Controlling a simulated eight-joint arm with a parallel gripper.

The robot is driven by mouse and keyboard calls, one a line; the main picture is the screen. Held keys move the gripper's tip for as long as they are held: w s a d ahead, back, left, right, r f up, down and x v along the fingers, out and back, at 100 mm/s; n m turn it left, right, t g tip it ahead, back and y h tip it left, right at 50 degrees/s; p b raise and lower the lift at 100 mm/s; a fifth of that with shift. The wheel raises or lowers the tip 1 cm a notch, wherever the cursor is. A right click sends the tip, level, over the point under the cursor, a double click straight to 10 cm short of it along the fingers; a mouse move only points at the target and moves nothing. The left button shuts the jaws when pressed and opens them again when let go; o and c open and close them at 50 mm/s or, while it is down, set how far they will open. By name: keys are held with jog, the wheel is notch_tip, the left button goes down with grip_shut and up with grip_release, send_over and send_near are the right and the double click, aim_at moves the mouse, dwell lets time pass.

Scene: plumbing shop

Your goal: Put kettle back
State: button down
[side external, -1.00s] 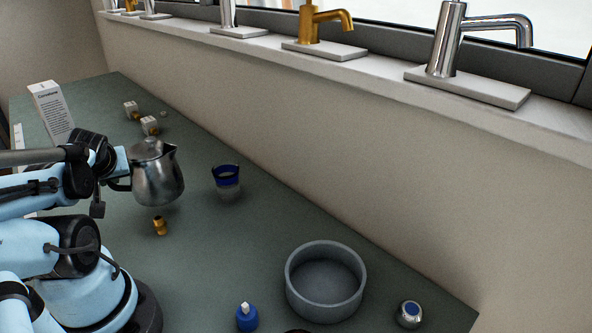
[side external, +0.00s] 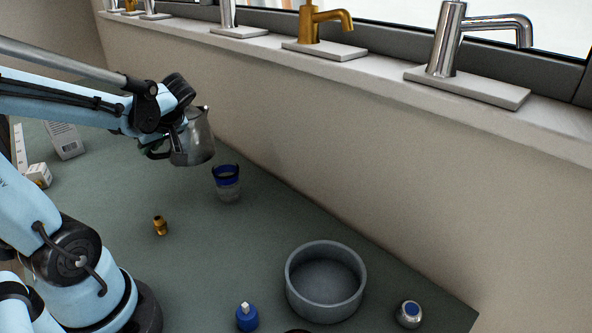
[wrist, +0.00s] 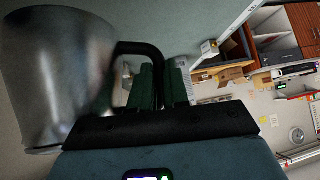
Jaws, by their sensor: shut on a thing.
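The metal kettle (side external: 194,138), a steel jug with a black handle, is held in the air above the bench, tilted, behind and left of the blue-rimmed cup. My gripper (side external: 158,150) is at its handle side. In the wrist view the kettle's steel body (wrist: 58,75) fills the left, and my gripper (wrist: 160,86) has its dark green fingers shut on the black handle (wrist: 136,48). The far side of the kettle is hidden in the wrist view.
A cup with a blue rim (side external: 227,183) stands just in front of the kettle. A brass fitting (side external: 160,225), grey round basin (side external: 326,304), blue-capped bottle (side external: 246,317) and chrome knob (side external: 408,314) are on the green bench. The wall and faucet sill run behind.

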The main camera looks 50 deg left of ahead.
jog(key=shift+n, duration=0.3)
jog(key=shift+s+d+x, duration=0.15)
jog(key=shift+s+x, duration=0.35)
jog(key=shift+x, duration=1.9)
jog(key=shift+s+d+x, duration=0.15)
jog(key=shift+s+x, duration=0.4)
jog(key=shift+x, duration=1.9)
jog(key=shift+s+d+x, duration=0.2)
jog(key=shift+s+x, duration=0.3)
jog(key=shift+x, duration=1.9)
jog(key=shift+f, duration=0.2)
jog(key=c, duration=1.1)
grip_release()
jog(key=shift+f, duration=0.1)
